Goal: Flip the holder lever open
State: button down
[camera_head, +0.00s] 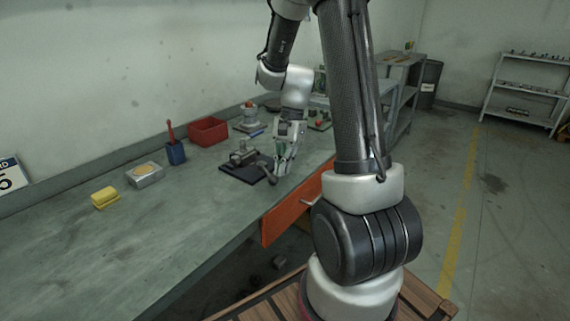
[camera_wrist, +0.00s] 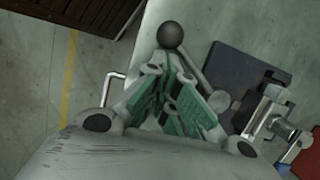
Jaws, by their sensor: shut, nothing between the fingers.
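The holder (camera_head: 243,157) is a grey metal fixture on a dark base plate (camera_head: 236,172) near the bench's front edge. In the wrist view its metal body (camera_wrist: 268,112) and dark plate (camera_wrist: 236,75) are at the right. The holder lever (camera_wrist: 194,64) is a grey bar with a dark ball knob (camera_wrist: 171,35). My gripper (camera_head: 281,174) points down beside the front-right side of the plate. In the wrist view my gripper (camera_wrist: 168,70) is shut and empty, its tips close to the lever; contact is unclear.
An orange drawer front (camera_head: 292,212) with a metal handle (camera_head: 309,202) sticks out below the bench. A red bin (camera_head: 208,131), blue cup (camera_head: 175,152), metal box (camera_head: 145,174) and yellow sponge (camera_head: 105,197) stand to the left. The bench's front left is clear.

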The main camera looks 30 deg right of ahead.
jog(key=shift+s+a+m, duration=0.15)
jog(key=shift+a+m, duration=0.3)
jog(key=shift+m, duration=0.25)
jog(key=shift+a+m+t, duration=0.3)
jog(key=shift+a+m, duration=0.35)
jog(key=shift+m, duration=0.15)
jog(key=a+m, duration=0.1)
jog(key=m, duration=0.1)
jog(key=a+m+t, duration=0.1)
jog(key=a+m, duration=0.1)
jog(key=shift+w+a, duration=0.2)
jog(key=shift+w+a+m+t, duration=0.25)
jog(key=shift+a+m, duration=0.15)
jog(key=shift+m, duration=0.2)
jog(key=shift+w+a+m+t, duration=0.25)
jog(key=shift+a+m, duration=0.1)
jog(key=shift+m, duration=0.25)
jog(key=shift+w+a, duration=0.5)
jog(key=shift+a, duration=0.2)
